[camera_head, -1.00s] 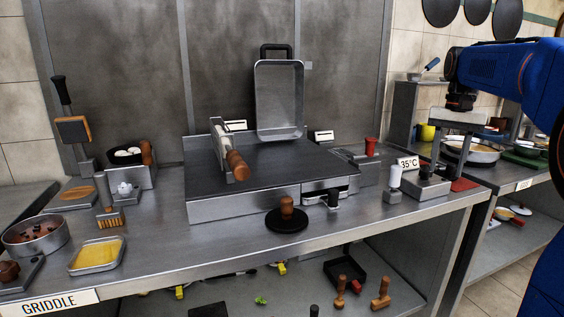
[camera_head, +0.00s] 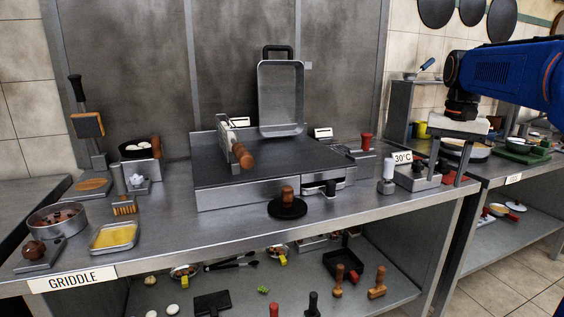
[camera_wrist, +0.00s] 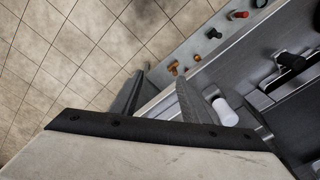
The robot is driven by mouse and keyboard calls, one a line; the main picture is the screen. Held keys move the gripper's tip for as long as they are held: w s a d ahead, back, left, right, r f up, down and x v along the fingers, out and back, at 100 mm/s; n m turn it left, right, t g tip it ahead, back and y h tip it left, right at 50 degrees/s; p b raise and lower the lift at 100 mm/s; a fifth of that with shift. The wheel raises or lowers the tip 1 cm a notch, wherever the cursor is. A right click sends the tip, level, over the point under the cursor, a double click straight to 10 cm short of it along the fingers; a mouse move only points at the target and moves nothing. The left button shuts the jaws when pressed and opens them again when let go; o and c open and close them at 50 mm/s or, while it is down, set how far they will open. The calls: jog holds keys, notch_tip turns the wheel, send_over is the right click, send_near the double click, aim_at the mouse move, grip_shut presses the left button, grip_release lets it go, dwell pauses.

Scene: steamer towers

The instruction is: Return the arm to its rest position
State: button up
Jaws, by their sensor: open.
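My gripper (camera_head: 448,172) hangs at the right of the head view, fingers pointing down, near the right end of the griddle counter. In the wrist view my gripper (camera_wrist: 160,98) has its two dark fingers spread apart, with nothing held between them. Beneath it the wrist view shows the counter's front edge, the lower shelf and the tiled floor. My blue arm reaches in from the right edge of the head view.
A round press (camera_head: 287,205) sits at the counter front. Wooden-handled tools (camera_head: 377,283) lie on the lower shelf.

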jog(key=s+a+f+n+t, duration=0.1)
jog(key=s+a+f+n, duration=0.1)
jog(key=s+a+f, duration=0.2)
jog(key=s+a+f+n+t, duration=0.1)
jog(key=s+a+f, duration=0.3)
jog(key=s+f, duration=0.6)
jog(key=s+a+f+n+t, duration=0.2)
jog(key=s+f, duration=0.5)
jog(key=s, duration=0.5)
jog(key=a+n, duration=0.1)
jog(key=a, duration=0.1)
jog(key=shift+s+a, duration=0.3)
jog(key=shift+a, duration=0.05)
